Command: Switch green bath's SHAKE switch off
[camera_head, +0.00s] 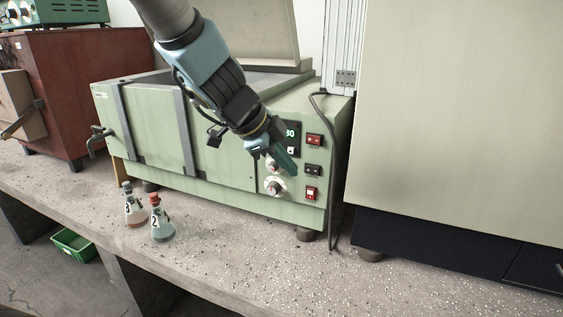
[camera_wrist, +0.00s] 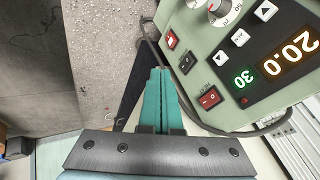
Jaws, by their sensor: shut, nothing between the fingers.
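The green bath (camera_head: 220,180) stands on the bench, its control panel at its right end. Three rocker switches run down the panel: an upper red one (camera_head: 314,139), a dark middle one (camera_head: 313,169) and a lower red one (camera_head: 310,193). The wrist view shows the red switch nearest the display (camera_wrist: 209,99), the dark one (camera_wrist: 187,63) and the far red one (camera_wrist: 171,39). My gripper (camera_head: 291,169) is shut and empty in front of the panel, left of the switches. Its teal fingers (camera_wrist: 160,80) show no clear contact with a switch.
The display (camera_wrist: 290,57) reads 20.0 and a green 30. Two knobs (camera_head: 275,186) sit left of the switches, one partly hidden by my gripper. A black cable (camera_head: 334,170) hangs right of the panel. Two flasks (camera_head: 162,225) stand on the bench. A large pale cabinet (camera_head: 460,120) is close right.

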